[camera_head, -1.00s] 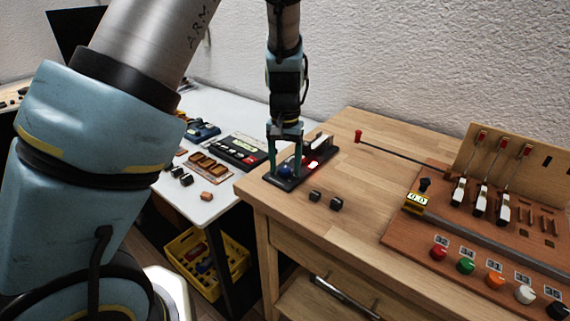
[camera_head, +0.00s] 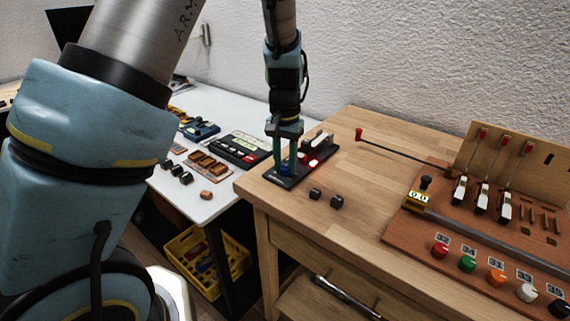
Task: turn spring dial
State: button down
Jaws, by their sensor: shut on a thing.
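A small black device (camera_head: 284,183) sits at the left corner of the wooden workbench. It carries a blue dial (camera_head: 285,170), a red light (camera_head: 313,163) that glows brightly, and a pale upright part (camera_head: 317,141) behind. My gripper (camera_head: 284,166) points straight down over the device, shut on the dial. The dial's exact angle cannot be made out.
Two small dark blocks (camera_head: 326,199) lie in front of the device. A red-tipped rod (camera_head: 359,134) and a panel with levers and coloured knobs (camera_head: 467,262) stand to the right. A white table (camera_head: 213,208) with several parts is at left. Bare wood lies between.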

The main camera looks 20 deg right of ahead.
aim_at(286, 166)
jog(key=shift+m, duration=0.6)
jog(key=c, duration=0.5)
grip_release()
notch_tip(286, 166, up, 11)
jog(key=shift+f+b, duration=0.1)
jog(key=shift+b, duration=0.8)
